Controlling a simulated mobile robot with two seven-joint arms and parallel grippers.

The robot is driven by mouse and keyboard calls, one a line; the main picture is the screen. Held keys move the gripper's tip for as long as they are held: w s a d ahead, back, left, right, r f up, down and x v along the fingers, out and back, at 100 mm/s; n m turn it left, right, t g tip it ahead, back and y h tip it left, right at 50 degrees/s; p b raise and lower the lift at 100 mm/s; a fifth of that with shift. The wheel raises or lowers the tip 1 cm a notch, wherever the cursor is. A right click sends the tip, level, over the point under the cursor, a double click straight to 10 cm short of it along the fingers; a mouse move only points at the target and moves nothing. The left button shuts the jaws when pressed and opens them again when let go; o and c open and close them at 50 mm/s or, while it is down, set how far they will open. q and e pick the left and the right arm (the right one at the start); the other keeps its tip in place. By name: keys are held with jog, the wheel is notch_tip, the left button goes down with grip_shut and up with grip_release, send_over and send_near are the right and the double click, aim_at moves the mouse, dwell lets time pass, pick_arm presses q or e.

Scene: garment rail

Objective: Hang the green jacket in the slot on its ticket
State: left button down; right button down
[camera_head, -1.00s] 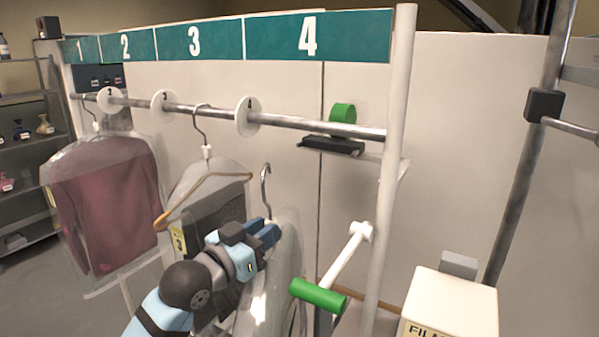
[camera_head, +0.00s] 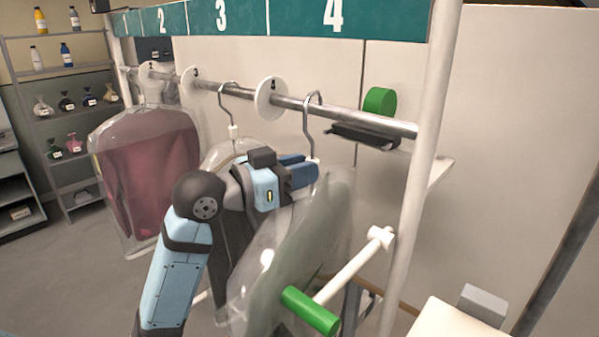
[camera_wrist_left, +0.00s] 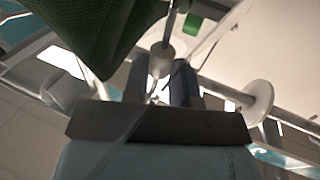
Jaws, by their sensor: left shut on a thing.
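The green jacket (camera_head: 296,255) hangs in a clear bag below my left gripper; its green cloth (camera_wrist_left: 95,30) also fills the upper left of the left wrist view. My left gripper (camera_head: 308,173) is shut on the neck of the jacket's hanger (camera_head: 312,135), just under the hook; the white neck also shows in the left wrist view (camera_wrist_left: 160,60). The hook's top is at the rail (camera_head: 345,115), between disc 4 (camera_head: 271,98) and the right post. I cannot tell whether it rests on the rail. No ticket on the jacket is readable. My right gripper is not in view.
A maroon garment (camera_head: 155,180) in clear plastic hangs at left. Another hanger (camera_head: 228,105) hangs left of disc 4. A white post (camera_head: 425,170) stands right. A green-ended white bar (camera_head: 345,275) juts out low in front; a black piece (camera_head: 365,135) sits behind the rail.

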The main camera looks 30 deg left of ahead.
pick_arm(q)
jog(key=shift+w+a+f+b, duration=0.1)
jog(key=shift+w+f+b, duration=0.35)
jog(key=shift+w, duration=0.8)
jog(key=shift+w+a+f+b, duration=0.15)
jog(key=shift+w+f+b, duration=0.2)
jog(key=shift+w, duration=0.95)
jog(key=shift+w+a+f+b, duration=0.1)
jog(key=shift+w+f+b, duration=0.35)
jog(key=shift+w, duration=0.8)
jog(key=shift+r, duration=0.1)
jog(key=c, duration=0.8)
grip_release()
jog(key=shift+c, duration=0.2)
jog(key=shift+s, duration=0.1)
